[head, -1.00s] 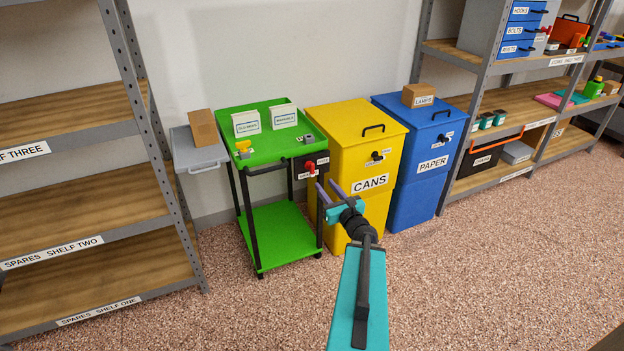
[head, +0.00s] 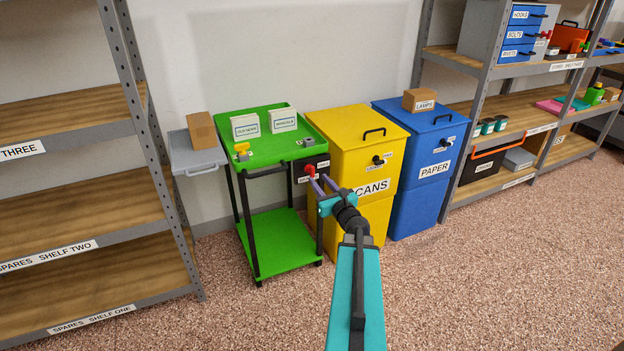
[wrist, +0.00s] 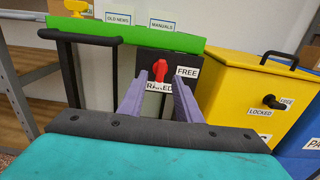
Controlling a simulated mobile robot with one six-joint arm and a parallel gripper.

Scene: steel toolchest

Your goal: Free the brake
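The brake is a red lever (head: 310,169) on a dark panel at the right front of the green cart (head: 280,240). In the wrist view the red lever (wrist: 160,70) looks roughly upright. A "FREE" label (wrist: 187,71) is to its right, and a partly hidden label, seemingly "BRAKED" (wrist: 158,86), is below it. My gripper (head: 316,182) is open and empty, just in front of the lever. In the wrist view the lever shows between the tips of its two purple fingers; I see no contact.
A yellow "CANS" bin (head: 352,150) stands close to the right of the cart, with a blue "PAPER" bin (head: 426,150) beyond. Two labelled boxes and a yellow item (head: 242,148) are on the cart's top. Shelves stand at left and right. The floor in front is clear.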

